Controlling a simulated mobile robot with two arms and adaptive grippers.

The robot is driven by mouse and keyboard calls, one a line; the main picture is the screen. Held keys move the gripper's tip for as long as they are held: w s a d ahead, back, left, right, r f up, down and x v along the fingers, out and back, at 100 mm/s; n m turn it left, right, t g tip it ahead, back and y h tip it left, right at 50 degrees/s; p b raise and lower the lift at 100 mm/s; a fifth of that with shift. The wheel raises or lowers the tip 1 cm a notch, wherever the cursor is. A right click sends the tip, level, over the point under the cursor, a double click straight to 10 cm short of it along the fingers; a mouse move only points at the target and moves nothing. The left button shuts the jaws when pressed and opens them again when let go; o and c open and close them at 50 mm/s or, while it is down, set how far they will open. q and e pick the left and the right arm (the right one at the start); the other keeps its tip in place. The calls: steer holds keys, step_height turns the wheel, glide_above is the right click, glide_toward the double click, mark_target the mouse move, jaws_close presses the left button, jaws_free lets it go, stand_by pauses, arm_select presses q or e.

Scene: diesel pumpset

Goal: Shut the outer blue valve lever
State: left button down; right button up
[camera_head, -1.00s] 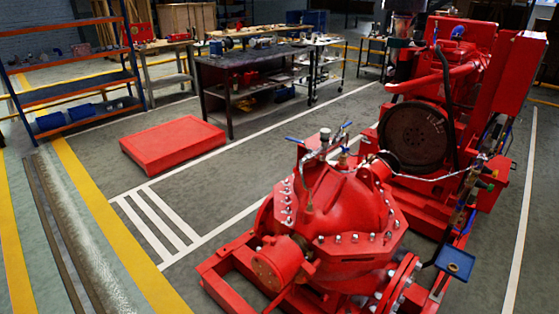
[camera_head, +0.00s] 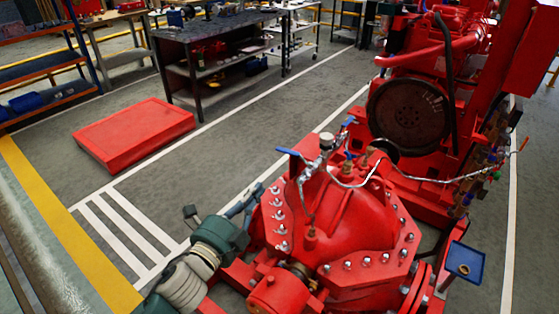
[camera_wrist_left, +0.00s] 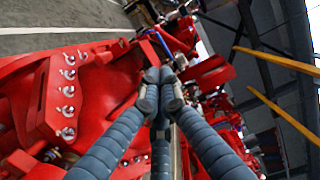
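A blue valve lever (camera_head: 289,153) sticks out to the left of the gauge fitting (camera_head: 326,141) above the red pump casing (camera_head: 345,210). A second blue lever (camera_head: 348,122) stands to the right of the gauge. Which of them is called outer is not certain; the left one lies farther out. My left gripper (camera_head: 255,190) is beside the casing, lower left of the left lever and apart from it. In the left wrist view its three fingers (camera_wrist_left: 160,84) meet at the tips with nothing visible between them. A blue lever (camera_wrist_left: 162,42) shows beyond them. My right gripper is not seen.
The red engine with its dark flywheel (camera_head: 409,115) stands behind the pump. Bolts (camera_head: 280,225) line the casing. A thin pipe (camera_head: 430,179) runs right from the fittings. A red box (camera_head: 133,132) lies on the floor, with clear floor between it and the pump.

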arm_select(q)
steer(key=p+x, duration=0.2)
steer(key=x, duration=1.1)
steer(key=shift+w+d, duration=0.2)
steer(key=shift+w, duration=0.05)
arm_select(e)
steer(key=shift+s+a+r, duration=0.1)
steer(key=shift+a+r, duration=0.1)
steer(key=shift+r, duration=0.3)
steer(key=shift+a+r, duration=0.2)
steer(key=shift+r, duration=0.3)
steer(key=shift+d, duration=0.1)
